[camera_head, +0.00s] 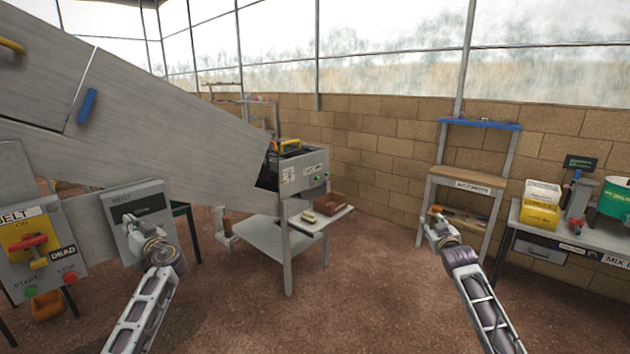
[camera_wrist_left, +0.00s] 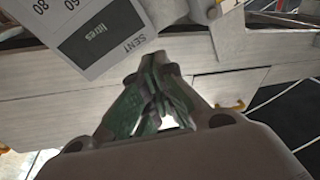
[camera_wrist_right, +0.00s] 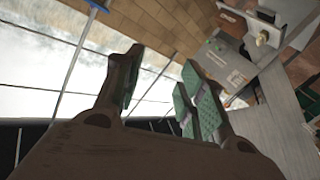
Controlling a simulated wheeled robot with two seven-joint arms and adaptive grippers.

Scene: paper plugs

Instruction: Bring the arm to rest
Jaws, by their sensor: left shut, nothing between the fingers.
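My left gripper (camera_head: 130,222) is raised in front of the grey SENT box (camera_head: 153,199) at the left in the head view. Its fingertips meet in the left wrist view (camera_wrist_left: 153,72) with nothing between them, and the SENT panel (camera_wrist_left: 105,35) shows beyond. I cannot tell whether it touches the box. My right gripper (camera_head: 435,222) is raised over the floor, in front of the wooden shelf rack. In the right wrist view its fingers (camera_wrist_right: 162,65) stand apart with nothing between them.
A belt control panel (camera_head: 20,265) with a red-handled switch stands at far left, below a large sloping grey chute (camera_head: 160,130). A grey machine with a side shelf (camera_head: 325,220) stands in the middle. A bench (camera_head: 560,237) with a yellow box is at right. Floor between is clear.

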